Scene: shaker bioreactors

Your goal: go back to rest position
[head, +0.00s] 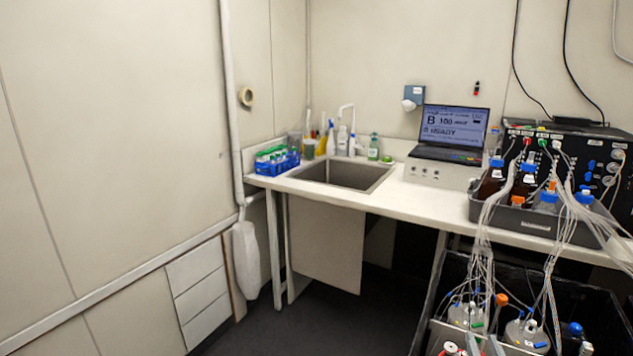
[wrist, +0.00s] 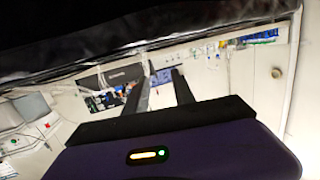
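My gripper (wrist: 161,84) shows in the wrist view, with its dark body and a small lit indicator at the bottom. Its two black fingers stand apart with nothing held between them. The gripper and arm do not show in the head view. In the wrist view the room behind the fingers is small, tilted and hard to make out.
A white bench holds a sink (head: 345,174), a laptop (head: 451,132), a blue rack (head: 277,162) and a grey tray of bottles (head: 540,222). Tubes hang down to vessels in a black bin (head: 600,306) at lower right. Dark floor (head: 320,325) shows clear at centre.

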